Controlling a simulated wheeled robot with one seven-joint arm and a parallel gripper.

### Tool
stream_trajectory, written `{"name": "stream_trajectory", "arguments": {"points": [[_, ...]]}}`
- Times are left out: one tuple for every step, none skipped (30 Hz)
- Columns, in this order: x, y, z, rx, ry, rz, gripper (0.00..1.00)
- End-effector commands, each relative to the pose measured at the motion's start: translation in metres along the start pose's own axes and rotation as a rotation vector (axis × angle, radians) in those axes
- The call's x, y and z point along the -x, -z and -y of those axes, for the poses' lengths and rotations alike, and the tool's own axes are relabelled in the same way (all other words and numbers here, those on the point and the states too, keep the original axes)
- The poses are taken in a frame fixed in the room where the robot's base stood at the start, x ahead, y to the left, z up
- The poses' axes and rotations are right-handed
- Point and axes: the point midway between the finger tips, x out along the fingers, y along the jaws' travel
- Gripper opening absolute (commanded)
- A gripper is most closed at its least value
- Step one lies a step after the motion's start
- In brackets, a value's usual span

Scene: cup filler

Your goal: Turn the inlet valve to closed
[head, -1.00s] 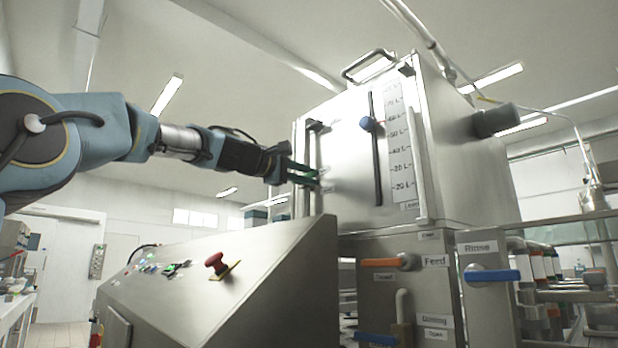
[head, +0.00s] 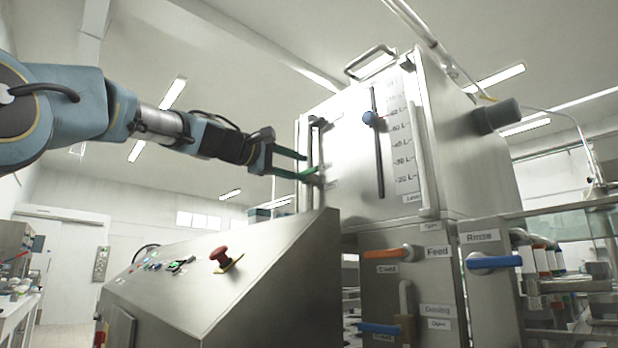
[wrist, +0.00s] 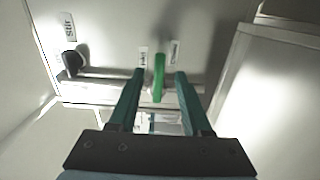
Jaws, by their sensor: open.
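The inlet valve has a green handle (wrist: 158,78), seen in the wrist view on the metal tank's side wall, next to small labels too blurred to read. The handle stands lengthwise in the picture. My gripper (wrist: 159,75) is open, its two dark green fingers to the left and right of the handle with a gap on each side. In the head view, my gripper (head: 309,166) reaches the tank's left edge; I cannot clearly separate the handle from the fingers there.
A black knob (wrist: 73,62) beside a "Stir" label sits left of the handle. The sloped control console (head: 260,270) with a red button (head: 219,254) stands below the arm. The tank (head: 440,150) has a blue slider knob (head: 370,118). Orange feed (head: 385,254) and blue rinse (head: 495,262) handles are lower right.

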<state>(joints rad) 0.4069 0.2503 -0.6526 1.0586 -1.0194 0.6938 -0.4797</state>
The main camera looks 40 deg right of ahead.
Motion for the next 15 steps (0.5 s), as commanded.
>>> {"name": "stream_trajectory", "arguments": {"points": [[0.012,0.001,0.004,-0.003,0.000,-0.005,0.49],[0.018,0.001,0.004,-0.004,0.000,-0.005,0.49],[0.025,0.001,0.004,-0.003,0.001,-0.004,0.49],[0.030,0.001,0.004,-0.004,0.000,-0.005,0.49],[0.035,0.000,0.004,-0.004,0.002,-0.004,0.49],[0.041,0.001,0.004,-0.002,0.001,-0.004,0.49],[0.045,0.001,0.003,-0.003,0.001,-0.004,0.49],[0.048,0.001,0.003,-0.003,0.002,-0.003,0.49],[0.052,0.001,0.003,-0.002,0.001,-0.002,0.49],[0.054,0.001,0.002,-0.001,0.001,-0.002,0.49],[0.056,0.001,0.002,-0.001,0.001,-0.001,0.49],[0.058,0.000,0.002,-0.001,0.002,0.000,0.49],[0.058,0.000,0.002,-0.001,0.002,0.000,0.49],[0.059,0.000,0.001,-0.001,0.001,0.000,0.49],[0.059,0.000,0.001,-0.001,0.001,0.001,0.49]]}}
